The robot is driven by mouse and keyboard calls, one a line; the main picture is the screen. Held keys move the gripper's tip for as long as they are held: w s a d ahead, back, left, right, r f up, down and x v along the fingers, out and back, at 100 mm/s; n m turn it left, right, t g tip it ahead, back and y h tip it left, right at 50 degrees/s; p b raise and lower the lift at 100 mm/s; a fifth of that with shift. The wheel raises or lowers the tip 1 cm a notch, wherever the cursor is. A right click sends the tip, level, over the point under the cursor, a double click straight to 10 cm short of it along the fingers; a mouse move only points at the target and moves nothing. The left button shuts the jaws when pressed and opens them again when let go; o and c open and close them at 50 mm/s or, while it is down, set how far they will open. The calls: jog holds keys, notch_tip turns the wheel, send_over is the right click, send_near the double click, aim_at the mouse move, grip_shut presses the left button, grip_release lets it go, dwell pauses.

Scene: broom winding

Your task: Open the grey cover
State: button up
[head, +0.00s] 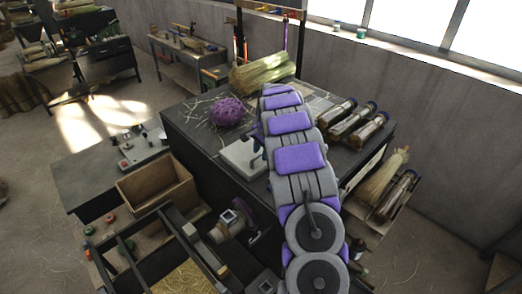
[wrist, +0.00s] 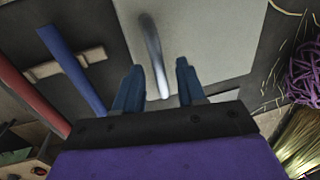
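The grey cover (wrist: 215,45) is a flat light plate filling the upper middle of the wrist view. A shiny upright bar handle (wrist: 153,45) stands on it. In the head view the cover (head: 238,158) lies flat on the dark workbench, partly hidden by my arm. My gripper (wrist: 160,65) is over the cover, its two blue fingers spread apart. The handle shows between the fingers in the picture; I cannot tell whether it touches either one. In the head view my gripper (head: 257,138) is small and partly hidden beside my arm.
A purple twine ball (head: 227,110) and loose straw lie behind the cover on the bench (head: 190,125). A straw bundle (head: 262,72) is at the back, several dark-capped rolls (head: 355,122) to the right. Red (wrist: 30,92) and blue (wrist: 72,70) bars show left in the wrist view.

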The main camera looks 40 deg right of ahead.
jog(key=shift+d, duration=0.15)
jog(key=shift+a, duration=0.35)
jog(key=c, duration=0.5)
jog(key=shift+r, duration=0.1)
grip_shut()
